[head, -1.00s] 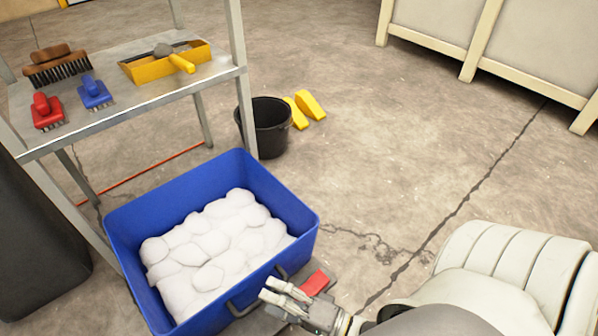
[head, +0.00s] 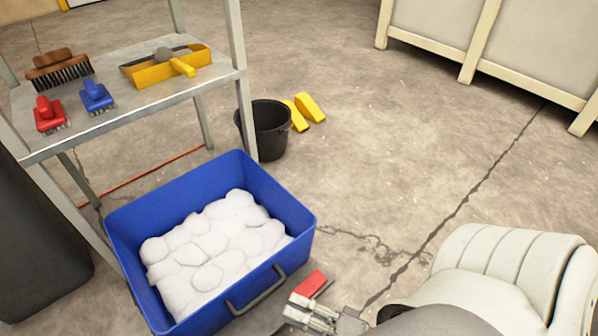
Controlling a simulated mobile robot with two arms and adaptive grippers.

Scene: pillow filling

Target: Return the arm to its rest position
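My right gripper (head: 308,312) is at the bottom middle of the head view, low beside the front right corner of the blue bin. Its fingers point left and lie close together with nothing visible between them; whether they are fully shut is hard to tell. My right arm comes in from the lower right. The blue bin (head: 279,195) holds a heap of white, rounded filling (head: 215,240). The gripper is apart from the bin's front handle (head: 257,291). My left gripper is out of view.
A metal shelf (head: 122,118) at left holds brushes (head: 57,68) and a yellow dustpan (head: 140,74). A black bucket (head: 266,130) and yellow wedges (head: 310,107) stand behind the bin. Floor right of the bin is clear.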

